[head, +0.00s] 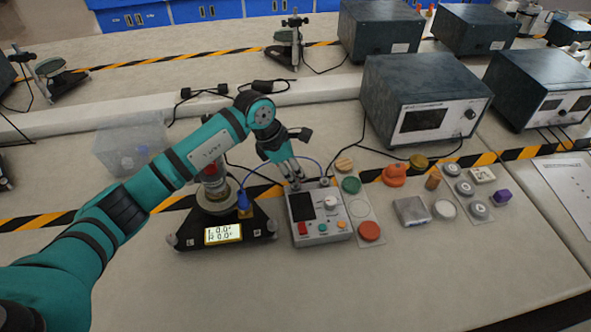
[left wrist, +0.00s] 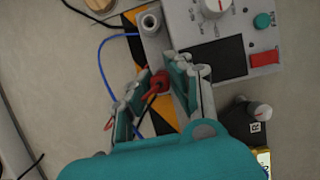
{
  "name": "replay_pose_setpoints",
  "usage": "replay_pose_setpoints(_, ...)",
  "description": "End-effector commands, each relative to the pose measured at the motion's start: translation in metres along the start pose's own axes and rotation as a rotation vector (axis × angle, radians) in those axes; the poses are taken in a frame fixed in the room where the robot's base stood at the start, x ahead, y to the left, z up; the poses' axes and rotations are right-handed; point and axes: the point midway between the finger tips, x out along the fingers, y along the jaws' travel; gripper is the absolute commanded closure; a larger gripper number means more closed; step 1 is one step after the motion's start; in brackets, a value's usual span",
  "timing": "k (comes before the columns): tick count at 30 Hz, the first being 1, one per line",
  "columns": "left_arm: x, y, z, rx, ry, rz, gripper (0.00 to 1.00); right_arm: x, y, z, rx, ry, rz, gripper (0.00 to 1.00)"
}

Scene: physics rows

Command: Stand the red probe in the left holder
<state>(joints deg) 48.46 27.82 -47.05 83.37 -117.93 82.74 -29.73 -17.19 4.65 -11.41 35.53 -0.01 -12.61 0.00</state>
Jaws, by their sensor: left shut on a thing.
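My left gripper (head: 293,178) reaches in from the left, at the far left corner of the grey meter box (head: 336,236). In the left wrist view, my left gripper (left wrist: 160,88) is shut on the red probe (left wrist: 157,80), whose red body shows between the fingers. In the head view the fingers hide the probe. The left holder (head: 295,187) is at the box's far left corner, just below the fingertips; I cannot tell whether the probe touches it. The right holder (head: 325,182) is at the far edge, and its round opening (left wrist: 149,20) shows in the left wrist view.
A black stand (head: 190,238) with a lit display and a blue plug (head: 243,203) is left of the box. A blue cable arcs behind the gripper. Discs, blocks and a grey instrument (head: 420,95) are to the right. The front table is clear.

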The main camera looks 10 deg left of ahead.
Motion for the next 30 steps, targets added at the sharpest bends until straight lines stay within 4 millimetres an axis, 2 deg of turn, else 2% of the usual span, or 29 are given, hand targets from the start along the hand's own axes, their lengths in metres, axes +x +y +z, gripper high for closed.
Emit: replay_pose_setpoints(30, 0.0076, 0.0001, -0.0033, 0.000, 0.000, 0.000, 1.00, 0.0074, -0.0029, 0.0001, 0.000, 0.001, -0.003, 0.60)
